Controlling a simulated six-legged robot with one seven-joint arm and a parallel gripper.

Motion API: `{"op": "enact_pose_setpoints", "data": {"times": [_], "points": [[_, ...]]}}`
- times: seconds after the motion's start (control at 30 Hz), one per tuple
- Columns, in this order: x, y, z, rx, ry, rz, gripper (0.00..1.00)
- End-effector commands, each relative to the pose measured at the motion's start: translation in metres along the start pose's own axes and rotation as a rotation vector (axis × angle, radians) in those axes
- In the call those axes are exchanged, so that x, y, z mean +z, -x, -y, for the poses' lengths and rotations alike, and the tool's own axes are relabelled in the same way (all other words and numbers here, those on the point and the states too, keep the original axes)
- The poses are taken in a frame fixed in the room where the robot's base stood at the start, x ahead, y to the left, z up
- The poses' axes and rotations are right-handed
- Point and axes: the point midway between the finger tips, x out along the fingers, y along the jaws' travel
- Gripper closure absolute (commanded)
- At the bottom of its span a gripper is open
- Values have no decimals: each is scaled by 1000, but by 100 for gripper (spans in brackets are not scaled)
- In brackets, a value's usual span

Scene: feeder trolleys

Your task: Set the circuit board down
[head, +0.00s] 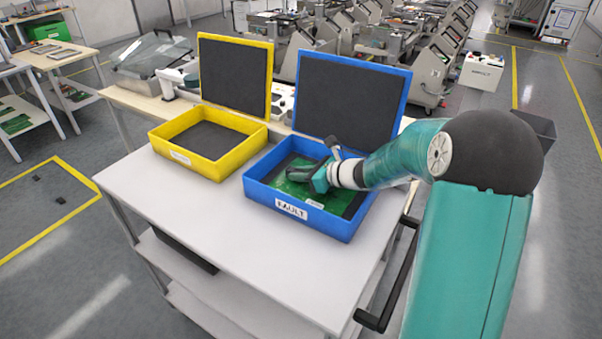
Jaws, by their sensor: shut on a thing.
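A green circuit board (318,202) lies low inside the blue tray (318,224), whose front label reads FAULT. It looks flat, close to the dark floor of the tray. My gripper (296,175) reaches into the blue tray from the right and is shut on the board near its left side. My gripper and wrist hide part of the board, so I cannot tell whether it fully touches the tray floor.
A yellow tray (174,164) with a dark empty floor stands left of the blue one on the white trolley top (215,232). Raised dark panels framed in yellow (235,77) and blue (349,97) stand behind the trays. The front of the trolley top is clear.

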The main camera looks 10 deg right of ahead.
Motion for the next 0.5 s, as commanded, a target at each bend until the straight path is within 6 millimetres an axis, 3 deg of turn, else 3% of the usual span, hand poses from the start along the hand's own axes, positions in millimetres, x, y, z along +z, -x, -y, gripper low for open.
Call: {"op": "enact_pose_setpoints", "data": {"times": [0.03, 0.13, 0.5], "points": [[-2, -1, 0, 1, -1, -1, 78], [-1, 0, 0, 1, -1, -1, 59], [2, 3, 0, -1, 1, 0, 58]]}}
